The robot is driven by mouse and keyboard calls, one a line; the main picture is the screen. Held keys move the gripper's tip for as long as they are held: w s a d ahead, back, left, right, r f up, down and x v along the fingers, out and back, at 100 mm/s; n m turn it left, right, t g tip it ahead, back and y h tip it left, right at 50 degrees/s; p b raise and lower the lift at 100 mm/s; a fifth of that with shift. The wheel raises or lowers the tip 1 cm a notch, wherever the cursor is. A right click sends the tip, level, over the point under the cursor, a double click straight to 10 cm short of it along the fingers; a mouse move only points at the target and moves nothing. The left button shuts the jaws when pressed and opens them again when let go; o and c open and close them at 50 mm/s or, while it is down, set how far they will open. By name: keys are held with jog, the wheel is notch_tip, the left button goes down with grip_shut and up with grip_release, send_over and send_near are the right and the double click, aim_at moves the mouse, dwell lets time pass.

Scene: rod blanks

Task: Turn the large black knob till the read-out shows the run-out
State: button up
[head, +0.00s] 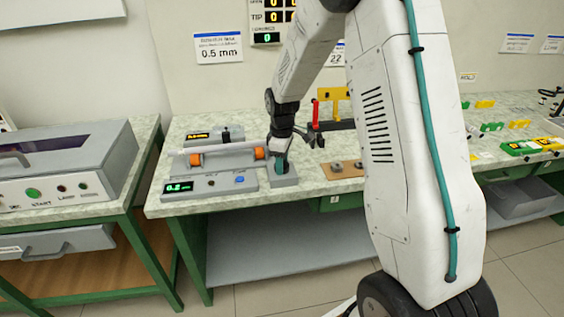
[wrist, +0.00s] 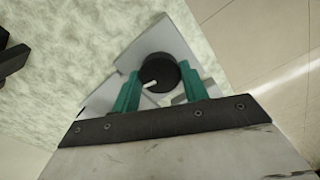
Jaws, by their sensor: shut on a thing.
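The large black knob (wrist: 159,73) shows in the wrist view, round, with a white pointer mark toward its lower left. My gripper (wrist: 163,88) has its two teal fingers on either side of the knob and is shut on it. In the head view my gripper (head: 281,165) reaches down onto the small grey knob box (head: 285,180), and the knob is mostly hidden there. The read-out (head: 178,187) on the grey gauge base glows green and seems to show 0.2. A pale rod (head: 222,147) lies across two orange rollers above it.
A blue button (head: 239,179) sits on the base left of my gripper. A grey machine (head: 62,165) stands on the left bench.

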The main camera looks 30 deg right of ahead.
jog(key=m, duration=1.2)
jog(key=shift+m, duration=0.3)
jog(key=m, duration=1.1)
jog(key=shift+w+m, duration=0.1)
jog(key=shift+m, duration=0.3)
jog(key=o, duration=1)
